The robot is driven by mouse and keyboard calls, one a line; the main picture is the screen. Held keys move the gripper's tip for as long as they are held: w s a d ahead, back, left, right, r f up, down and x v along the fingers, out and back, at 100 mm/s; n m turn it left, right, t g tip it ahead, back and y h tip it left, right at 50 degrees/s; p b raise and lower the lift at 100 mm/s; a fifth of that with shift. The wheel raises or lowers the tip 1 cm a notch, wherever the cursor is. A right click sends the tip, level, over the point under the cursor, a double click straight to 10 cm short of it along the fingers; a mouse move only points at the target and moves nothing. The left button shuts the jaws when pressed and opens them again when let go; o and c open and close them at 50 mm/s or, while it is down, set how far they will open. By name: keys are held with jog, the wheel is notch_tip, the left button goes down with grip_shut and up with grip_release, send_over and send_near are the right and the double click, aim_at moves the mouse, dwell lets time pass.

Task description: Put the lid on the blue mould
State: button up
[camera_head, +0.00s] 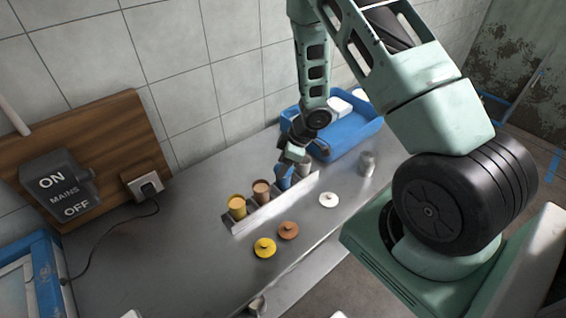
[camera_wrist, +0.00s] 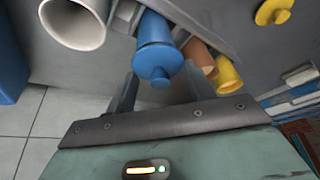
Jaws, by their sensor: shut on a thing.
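The blue mould (camera_head: 284,180) stands in the metal rack (camera_head: 262,213) between the brown mould and a pale one. In the wrist view, the blue mould (camera_wrist: 155,28) shows its side, with the blue lid (camera_wrist: 157,62) and its knob at its near end. My gripper (camera_wrist: 160,88) has a finger on each side of the lid and is shut on it. The lid lines up with the mould; I cannot tell if it is fully seated. In the head view my gripper (camera_head: 288,160) is right above the blue mould and hides its top.
A yellow mould (camera_head: 237,207) and a brown mould (camera_head: 261,191) share the rack. Yellow (camera_head: 265,248), brown (camera_head: 288,230) and white (camera_head: 329,199) lids lie in front. A pale cup (camera_head: 367,163) stands right, near a blue tray (camera_head: 350,140).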

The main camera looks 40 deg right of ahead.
dwell(0.3)
jog(key=o, duration=1.5)
jog(key=shift+r+p, duration=3.55)
jog(key=shift+p, duration=0.2)
grip_shut()
